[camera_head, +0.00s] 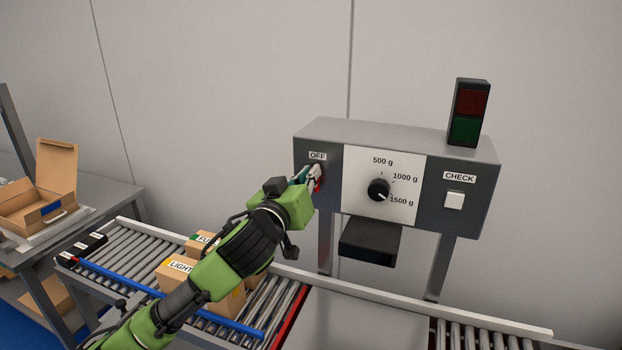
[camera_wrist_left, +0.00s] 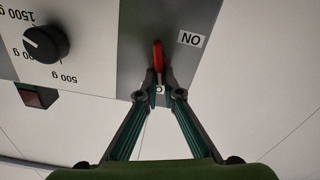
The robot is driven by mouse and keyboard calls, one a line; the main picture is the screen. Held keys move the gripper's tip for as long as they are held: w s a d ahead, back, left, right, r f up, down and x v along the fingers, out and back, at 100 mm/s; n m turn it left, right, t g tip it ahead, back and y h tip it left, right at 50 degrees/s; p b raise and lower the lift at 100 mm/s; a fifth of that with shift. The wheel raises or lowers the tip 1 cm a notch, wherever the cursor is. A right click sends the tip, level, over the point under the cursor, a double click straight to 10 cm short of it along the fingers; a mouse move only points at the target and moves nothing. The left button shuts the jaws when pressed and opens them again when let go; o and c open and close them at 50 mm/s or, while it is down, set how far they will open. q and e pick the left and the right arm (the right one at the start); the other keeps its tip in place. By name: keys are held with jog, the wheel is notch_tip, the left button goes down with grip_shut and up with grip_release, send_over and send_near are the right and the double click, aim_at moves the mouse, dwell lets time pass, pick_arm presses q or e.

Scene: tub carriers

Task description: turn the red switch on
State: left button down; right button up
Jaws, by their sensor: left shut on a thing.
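The red switch (camera_head: 318,184) is a small lever on the dark left panel of the grey control box (camera_head: 400,132). In the left wrist view, which is upside down, the red lever (camera_wrist_left: 158,56) shows between my fingertips. My left gripper (camera_head: 309,174) is shut on the lever; its fingers (camera_wrist_left: 160,84) also show in the wrist view. An OFF label (camera_head: 317,156) is above the switch. An ON label (camera_wrist_left: 191,39) shows in the wrist view and is hidden behind my gripper in the head view. The lever's exact setting is hard to tell.
A black dial (camera_head: 378,190) and a CHECK button (camera_head: 454,200) are right of the switch. A lamp block (camera_head: 469,112) stands on the box. Cartons (camera_head: 178,272) sit on the roller conveyor (camera_head: 140,262) below my arm. An open box (camera_head: 40,205) is far left.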

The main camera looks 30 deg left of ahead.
pick_arm(q)
jog(key=shift+s+a+f+n+p, duration=0.1)
jog(key=shift+a+f+n+p, duration=0.2)
jog(key=shift+n+p, duration=1.5)
jog(key=shift+s+a+f+n+p, duration=0.15)
jog(key=shift+f+n+p, duration=0.3)
jog(key=shift+n, duration=2.6)
jog(key=shift+w+a+f+n+p, duration=0.1)
jog(key=shift+a+f+n+p, duration=0.15)
jog(key=shift+n+p, duration=1.6)
jog(key=shift+n+b, duration=0.6)
jog(key=shift+n, duration=0.2)
jog(key=c, duration=2.2)
grip_release()
jog(key=shift+a, duration=0.1)
jog(key=shift+s, duration=0.1)
